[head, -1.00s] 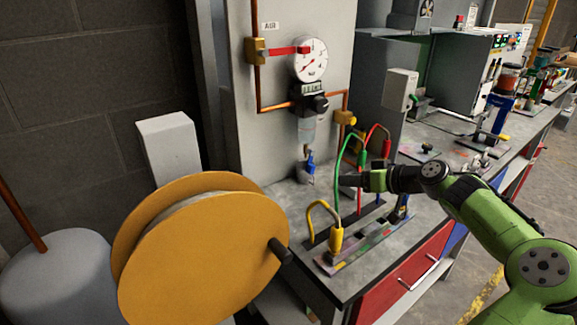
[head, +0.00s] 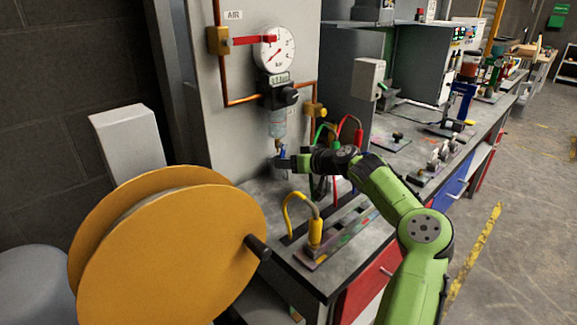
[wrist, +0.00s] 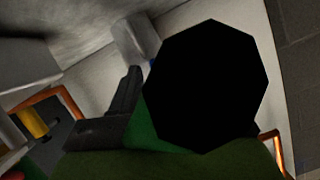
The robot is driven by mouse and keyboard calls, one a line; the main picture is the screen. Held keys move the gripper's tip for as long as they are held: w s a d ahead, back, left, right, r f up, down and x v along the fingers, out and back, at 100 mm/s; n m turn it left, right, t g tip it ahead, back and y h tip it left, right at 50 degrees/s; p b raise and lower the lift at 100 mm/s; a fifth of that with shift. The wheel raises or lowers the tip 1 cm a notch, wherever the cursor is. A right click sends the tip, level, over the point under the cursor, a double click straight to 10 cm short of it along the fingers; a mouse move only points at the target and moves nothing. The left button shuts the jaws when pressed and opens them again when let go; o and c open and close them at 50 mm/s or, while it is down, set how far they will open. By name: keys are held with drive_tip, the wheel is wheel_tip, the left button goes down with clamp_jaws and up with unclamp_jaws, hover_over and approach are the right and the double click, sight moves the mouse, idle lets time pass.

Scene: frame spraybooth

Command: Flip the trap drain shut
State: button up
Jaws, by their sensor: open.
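The trap drain shows as a small blue lever (head: 282,153) below the clear trap bowl (head: 277,127), under the round gauge on the grey panel. Only the upper part of the lever shows; my gripper hides the rest. My gripper (head: 284,163) is open, reaching in from the right at the lever's lower end. I cannot tell whether it touches the lever. In the wrist view a dark finger (wrist: 124,100) points up, with a sliver of blue (wrist: 151,62) just past its tip. A black shape hides much of that view.
A large orange reel (head: 165,250) stands at the front left. Yellow, green and red hoses (head: 300,200) rise from the bench close around my arm.

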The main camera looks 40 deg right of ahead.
clamp_jaws()
idle(0.3)
drive_tip(key=shift+a, duration=0.1)
drive_tip(key=m+p, duration=0.1)
drive_tip(key=p, duration=0.1)
drive_tip(key=a+m+y+p, duration=0.1)
drive_tip(key=shift+r+m+y+p, duration=0.3)
drive_tip(key=shift+r+p, duration=0.1)
drive_tip(key=m+p, duration=0.1)
drive_tip(key=m+y+p, duration=0.1)
drive_tip(key=p, duration=0.1)
drive_tip(key=shift+s+a+r+m+t+y, duration=0.1)
drive_tip(key=shift+a+r+m+t+y, duration=0.2)
drive_tip(key=shift+a+r, duration=0.1)
drive_tip(key=shift+a+r+m+t+y+p, duration=0.1)
drive_tip(key=shift+r+m+t+y+p, duration=0.25)
drive_tip(key=shift+m+p, duration=0.65)
drive_tip(key=shift+a+r+m+t+y+p, duration=0.15)
drive_tip(key=shift+r+m+t+y+p, duration=0.2)
drive_tip(key=shift+m+p, duration=0.65)
drive_tip(key=shift+a+r+m+t+y+p, duration=0.1)
drive_tip(key=shift+r+m+t+y+p, duration=0.2)
drive_tip(key=shift+m+p, duration=0.65)
drive_tip(key=shift+m, duration=0.25)
